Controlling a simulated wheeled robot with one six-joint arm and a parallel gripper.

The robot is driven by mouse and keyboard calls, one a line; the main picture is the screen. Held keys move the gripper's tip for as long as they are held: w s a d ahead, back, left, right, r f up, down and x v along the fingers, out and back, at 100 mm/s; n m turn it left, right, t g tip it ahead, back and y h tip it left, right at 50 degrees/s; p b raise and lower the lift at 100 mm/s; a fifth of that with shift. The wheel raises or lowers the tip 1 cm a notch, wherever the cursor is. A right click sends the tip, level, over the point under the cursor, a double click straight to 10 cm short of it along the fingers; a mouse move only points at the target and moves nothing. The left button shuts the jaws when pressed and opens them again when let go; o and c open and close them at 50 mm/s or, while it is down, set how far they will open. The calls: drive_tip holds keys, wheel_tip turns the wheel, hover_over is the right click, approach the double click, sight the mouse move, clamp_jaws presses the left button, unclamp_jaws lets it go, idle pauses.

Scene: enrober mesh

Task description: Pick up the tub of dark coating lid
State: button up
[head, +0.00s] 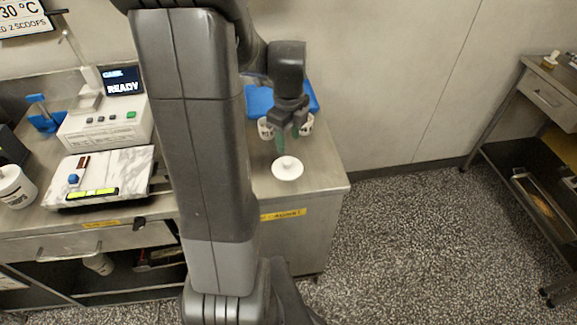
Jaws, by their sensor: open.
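A round white lid (288,169) with a small raised knob lies on the right part of the metal bench, near its front edge. My gripper (288,143), with green fingertips, hangs just behind and above the lid. It is open, and no object shows between its fingers.
A blue tray (259,101) lies at the bench's back. A machine (105,122) with a READY screen and a marble-topped unit (98,177) stand left. A white tub (15,187) sits at far left. My arm hides the bench's middle. Open floor (420,230) lies right, before another metal table (545,95).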

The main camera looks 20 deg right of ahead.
sight(287, 161)
wheel_tip(287, 161, down, 3)
drive_tip(key=shift+a+r, duration=0.15)
drive_tip(key=shift+f+p, duration=0.45)
drive_tip(key=shift+f, duration=2.1)
drive_tip(key=c, duration=1)
